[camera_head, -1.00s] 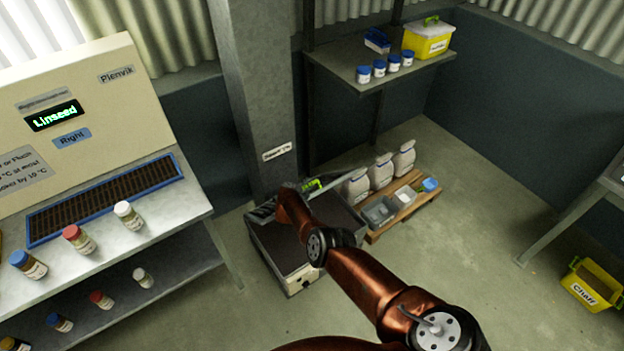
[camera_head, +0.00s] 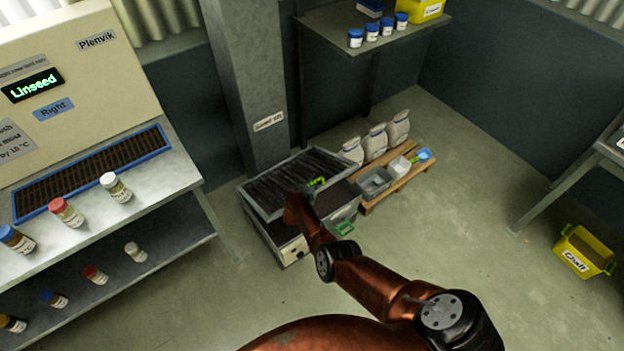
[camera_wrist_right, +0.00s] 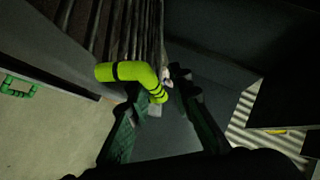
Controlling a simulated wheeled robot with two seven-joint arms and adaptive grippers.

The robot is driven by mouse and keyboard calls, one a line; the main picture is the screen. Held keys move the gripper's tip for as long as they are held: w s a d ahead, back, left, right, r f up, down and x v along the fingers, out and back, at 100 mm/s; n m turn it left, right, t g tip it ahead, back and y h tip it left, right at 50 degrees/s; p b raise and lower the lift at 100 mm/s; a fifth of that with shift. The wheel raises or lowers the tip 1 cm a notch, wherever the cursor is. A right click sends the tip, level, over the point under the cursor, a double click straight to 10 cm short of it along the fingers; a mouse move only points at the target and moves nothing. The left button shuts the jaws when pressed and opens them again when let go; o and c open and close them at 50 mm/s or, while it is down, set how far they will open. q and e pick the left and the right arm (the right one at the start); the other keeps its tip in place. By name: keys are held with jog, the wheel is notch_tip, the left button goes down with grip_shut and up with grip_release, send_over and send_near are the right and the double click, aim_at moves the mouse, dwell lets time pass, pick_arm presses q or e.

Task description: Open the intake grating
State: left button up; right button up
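The intake grating (camera_head: 288,186), a dark slatted panel in a pale frame, lies at a tilt above the dark top of a grey box (camera_head: 290,250) by the column. Its yellow-green handle (camera_head: 317,182) also shows large in the right wrist view (camera_wrist_right: 132,73), with dark slats behind it. My right gripper (camera_wrist_right: 160,95) has its fingers on both sides of the handle's lower end and seems shut on it. In the head view, my right arm hides part of the grating's near edge. My left gripper is not in view.
A pallet (camera_head: 400,185) with white sacks and small bins stands right of the box. A green handle (camera_head: 345,228) is on the box's right side. A bench (camera_head: 150,200) with jars stands left, a yellow bin (camera_head: 582,252) right. Floor between is clear.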

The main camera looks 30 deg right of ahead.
jog(key=shift+r, duration=0.15)
jog(key=shift+p+v, duration=1.2)
jog(key=shift+v, duration=0.1)
pick_arm(q)
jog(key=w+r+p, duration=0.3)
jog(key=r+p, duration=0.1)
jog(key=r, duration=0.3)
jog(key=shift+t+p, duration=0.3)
jog(key=shift+p, duration=0.1)
pick_arm(e)
jog(key=v, duration=0.6)
jog(key=shift+s, duration=0.15)
